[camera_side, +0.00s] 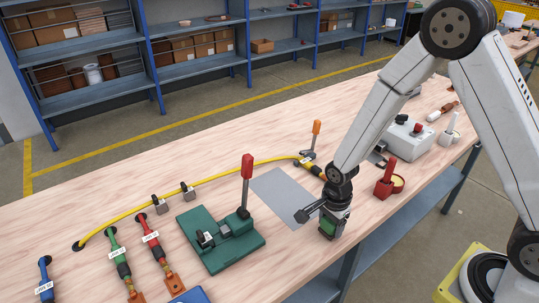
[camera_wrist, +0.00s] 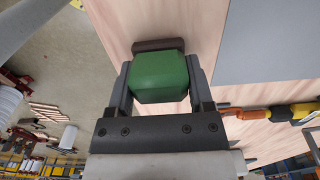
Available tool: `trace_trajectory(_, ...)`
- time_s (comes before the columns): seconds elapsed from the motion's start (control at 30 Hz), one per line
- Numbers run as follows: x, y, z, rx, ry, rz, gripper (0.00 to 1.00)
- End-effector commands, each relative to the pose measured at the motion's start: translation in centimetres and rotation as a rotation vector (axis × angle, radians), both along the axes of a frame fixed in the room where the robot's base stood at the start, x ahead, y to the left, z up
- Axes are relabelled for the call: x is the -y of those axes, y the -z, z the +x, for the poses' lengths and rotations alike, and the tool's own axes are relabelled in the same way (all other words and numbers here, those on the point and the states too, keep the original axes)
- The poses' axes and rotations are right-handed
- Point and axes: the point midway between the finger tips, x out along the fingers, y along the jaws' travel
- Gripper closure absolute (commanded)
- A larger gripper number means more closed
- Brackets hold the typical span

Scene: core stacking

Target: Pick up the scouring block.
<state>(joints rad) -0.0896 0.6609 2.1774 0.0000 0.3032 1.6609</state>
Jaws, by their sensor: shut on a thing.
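The scouring block (camera_wrist: 158,78) is a green block between my gripper's two fingers in the wrist view, with a dark brown strip along its far side. My gripper (camera_wrist: 160,66) is shut on it, with one finger against each side. In the side view the block (camera_side: 327,227) shows as a small green patch below my gripper (camera_side: 332,219), near the bench's front edge. The gripper covers part of it there. I cannot tell whether the block touches the bench top.
A grey mat (camera_side: 281,197) lies just left of my gripper. A green fixture with a red-handled clamp (camera_side: 222,240) stands further left. A red holder (camera_side: 386,186) and a grey box (camera_side: 408,138) stand to the right. A yellow hose (camera_side: 130,209) runs behind.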

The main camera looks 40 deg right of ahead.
Motion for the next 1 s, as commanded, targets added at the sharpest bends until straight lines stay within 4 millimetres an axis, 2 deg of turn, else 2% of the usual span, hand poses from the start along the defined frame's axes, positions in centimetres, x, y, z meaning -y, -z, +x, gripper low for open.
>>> trace_trajectory(0.27, 0.0, -2.4, 0.0, 0.003, 0.000, 0.000, 1.00)
trace_trajectory(0.7, 0.0, -7.7, 0.0, 0.004, 0.000, 0.000, 1.00)
trace_trajectory(1.0, 0.0, -9.4, 0.0, 0.000, 0.000, 0.000, 1.00)
